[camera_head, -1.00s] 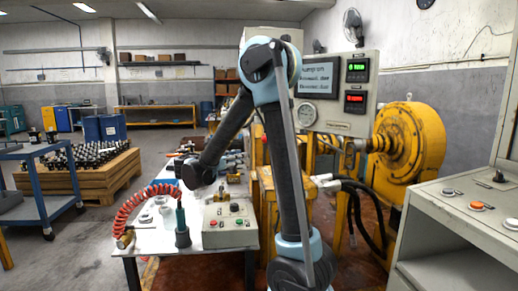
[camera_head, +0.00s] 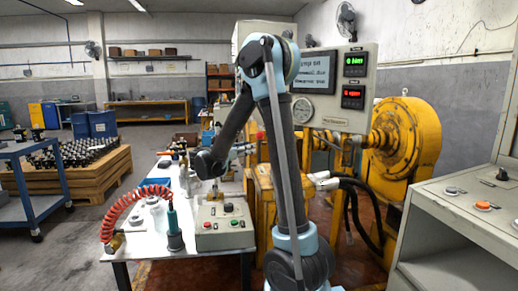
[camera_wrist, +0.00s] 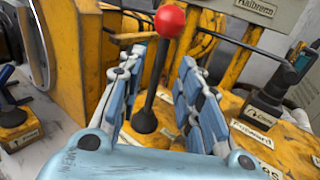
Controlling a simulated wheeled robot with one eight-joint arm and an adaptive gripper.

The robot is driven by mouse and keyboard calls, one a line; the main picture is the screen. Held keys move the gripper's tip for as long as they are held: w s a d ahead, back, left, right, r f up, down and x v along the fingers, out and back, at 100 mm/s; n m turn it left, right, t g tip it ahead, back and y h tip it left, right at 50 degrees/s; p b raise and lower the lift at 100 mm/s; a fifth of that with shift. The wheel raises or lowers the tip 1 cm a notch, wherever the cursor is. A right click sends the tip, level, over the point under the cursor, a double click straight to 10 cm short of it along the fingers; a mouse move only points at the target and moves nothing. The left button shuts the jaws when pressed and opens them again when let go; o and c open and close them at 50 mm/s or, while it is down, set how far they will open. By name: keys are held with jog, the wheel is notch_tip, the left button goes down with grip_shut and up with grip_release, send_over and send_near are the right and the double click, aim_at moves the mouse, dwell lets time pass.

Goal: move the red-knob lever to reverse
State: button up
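In the wrist view the red-knob lever (camera_wrist: 170,20) has a red ball on a dark rod that rises from a black boot (camera_wrist: 145,121) on a yellow machine surface. The rod leans slightly right in the picture. My gripper (camera_wrist: 161,62) is open, with one blue-grey finger on each side of the rod in the picture. Gaps show between the rod and both fingers, so I see no grip. A label reading "Forward" (camera_wrist: 250,135) lies right of the right finger. I see no reverse label. In the head view the arm largely hides the lever area.
A second black lever (camera_wrist: 275,90) stands on the right in the wrist view. The head view shows a gauge panel (camera_head: 334,115), a yellow motor housing (camera_head: 410,135), a table with a button box (camera_head: 222,228), a red coiled hose (camera_head: 112,215) and a grey console (camera_head: 460,215) at right.

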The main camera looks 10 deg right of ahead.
aim_at(259, 145)
jog(key=x, duration=0.7)
jog(key=shift+w+d, duration=0.2)
jog(key=shift+d, duration=0.1)
grip_shut()
